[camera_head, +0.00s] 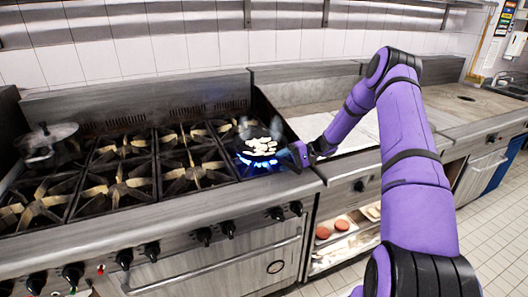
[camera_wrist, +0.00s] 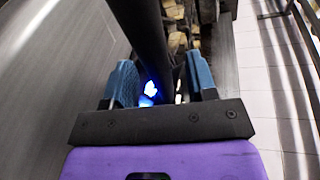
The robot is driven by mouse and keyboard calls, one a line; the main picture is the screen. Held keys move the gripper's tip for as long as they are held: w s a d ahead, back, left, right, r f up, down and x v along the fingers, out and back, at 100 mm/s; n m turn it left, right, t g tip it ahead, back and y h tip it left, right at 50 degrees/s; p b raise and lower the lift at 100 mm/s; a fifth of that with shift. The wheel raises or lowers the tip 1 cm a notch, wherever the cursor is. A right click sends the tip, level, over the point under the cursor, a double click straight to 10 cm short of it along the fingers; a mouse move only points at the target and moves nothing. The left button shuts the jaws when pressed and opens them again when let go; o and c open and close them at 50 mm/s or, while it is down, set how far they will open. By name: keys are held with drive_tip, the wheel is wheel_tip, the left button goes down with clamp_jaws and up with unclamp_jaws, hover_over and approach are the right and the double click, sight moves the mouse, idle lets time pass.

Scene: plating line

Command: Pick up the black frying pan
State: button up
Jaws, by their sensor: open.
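The black frying pan (camera_head: 262,157) sits on the front right burner of the stove, with white pieces of food in it and blue flame under it. My gripper (camera_head: 298,154) is at the pan's right side, low over the stove's right edge. In the wrist view my gripper (camera_wrist: 163,82) is open, with its two blue fingers apart. A long dark shape, which looks like the pan's handle (camera_wrist: 152,42), runs between the fingers. Blue flame shows just beside it. I cannot tell whether the fingers touch it.
A lidded metal pot (camera_head: 50,147) stands at the back left of the stove (camera_head: 150,217). Several other burners are empty. Right of the stove is a steel counter (camera_head: 350,137); a shelf below holds trays with reddish patties (camera_head: 341,225). Tiled floor lies at the right.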

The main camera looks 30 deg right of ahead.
drive_tip(key=x, duration=0.2)
drive_tip(key=shift+a, duration=0.3)
clamp_jaws()
drive_tip(key=shift+w, duration=0.1)
drive_tip(key=shift+r, duration=0.1)
drive_tip(key=s+a+r, duration=0.2)
drive_tip(key=s, duration=0.5)
drive_tip(key=s+a+r, duration=0.1)
drive_tip(key=s+r, duration=0.1)
drive_tip(key=s, duration=0.6)
drive_tip(key=shift+s+a+r, duration=0.3)
drive_tip(key=shift+a+r, duration=0.05)
drive_tip(key=shift+r, duration=0.05)
drive_tip(key=shift+w, duration=0.1)
drive_tip(key=w+d, duration=0.3)
drive_tip(key=w, duration=1.2)
drive_tip(key=shift+w+d, duration=0.25)
drive_tip(key=shift+d, duration=0.1)
idle(1.1)
